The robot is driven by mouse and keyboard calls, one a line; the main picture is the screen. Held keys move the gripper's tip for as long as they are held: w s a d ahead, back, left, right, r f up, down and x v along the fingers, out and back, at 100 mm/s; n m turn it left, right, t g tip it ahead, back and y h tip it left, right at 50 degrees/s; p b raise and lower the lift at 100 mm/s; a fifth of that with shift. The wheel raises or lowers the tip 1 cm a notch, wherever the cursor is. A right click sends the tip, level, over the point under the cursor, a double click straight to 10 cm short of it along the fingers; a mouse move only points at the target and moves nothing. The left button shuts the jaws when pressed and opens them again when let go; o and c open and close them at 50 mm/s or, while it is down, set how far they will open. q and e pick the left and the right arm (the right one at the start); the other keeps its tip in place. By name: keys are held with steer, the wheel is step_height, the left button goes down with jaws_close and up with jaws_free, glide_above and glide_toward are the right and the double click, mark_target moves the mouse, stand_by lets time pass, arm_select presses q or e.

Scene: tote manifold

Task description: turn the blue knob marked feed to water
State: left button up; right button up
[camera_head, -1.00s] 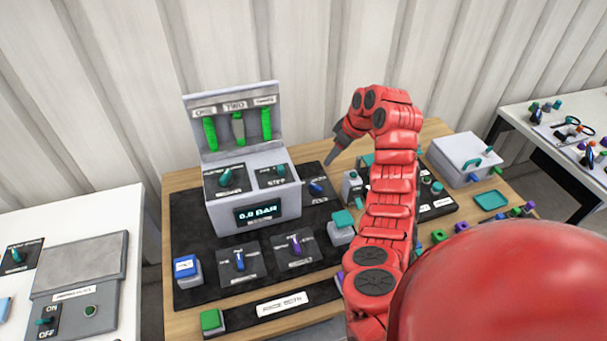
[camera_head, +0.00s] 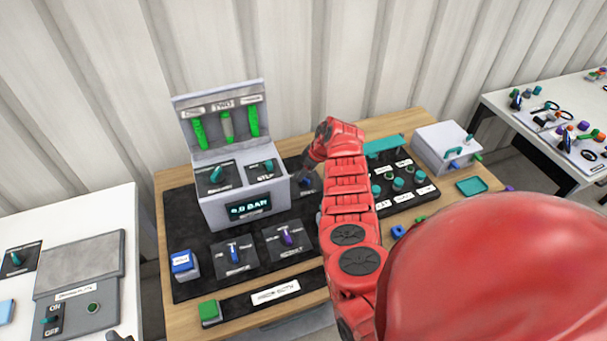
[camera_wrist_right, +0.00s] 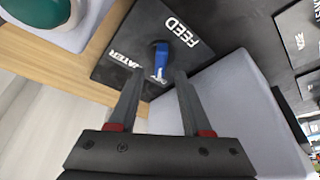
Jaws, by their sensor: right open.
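The blue knob (camera_wrist_right: 161,58) stands on a dark plate (camera_wrist_right: 112,72) marked FEED in the right wrist view. A WATER label lies left of the knob there. The knob's white-marked end points down the picture, toward my gripper. My right gripper (camera_wrist_right: 158,76) is open and empty, with one finger on each side of the knob's near end in the picture; I see no contact. I cannot make out my left gripper.
The grey box (camera_head: 219,207) with a BAR display stands close beside the plate. Purple (camera_head: 286,237) and blue (camera_head: 233,252) knobs sit in front of the box. A small dark shape at the bottom left is unclear.

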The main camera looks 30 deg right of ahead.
steer(key=shift+x, duration=1.15)
jaws_close()
